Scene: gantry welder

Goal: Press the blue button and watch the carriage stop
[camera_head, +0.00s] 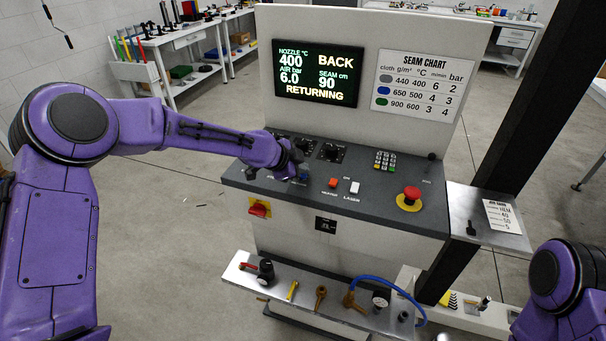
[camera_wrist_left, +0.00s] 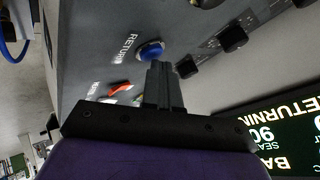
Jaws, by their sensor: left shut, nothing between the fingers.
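The blue button (camera_wrist_left: 151,49) is round and sits on the grey console panel beside the word RETURN. In the head view the blue button (camera_head: 304,177) shows just beside my left gripper (camera_head: 292,168), partly hidden by it. My left gripper is shut and empty. In the left wrist view its fingertips (camera_wrist_left: 160,66) are right at the button's edge; I cannot tell whether they touch it. The screen (camera_head: 318,74) reads BACK, RETURNING, 400, 6.0 and 90. I do not see the carriage. My right gripper is out of view.
The panel also bears an orange-red button (camera_head: 334,183), a white button (camera_head: 354,187), a keypad (camera_head: 385,160), black knobs (camera_head: 329,151) and a red emergency stop (camera_head: 410,198). A dark post (camera_head: 515,120) stands at the right. A shelf with fittings (camera_head: 320,297) juts out below.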

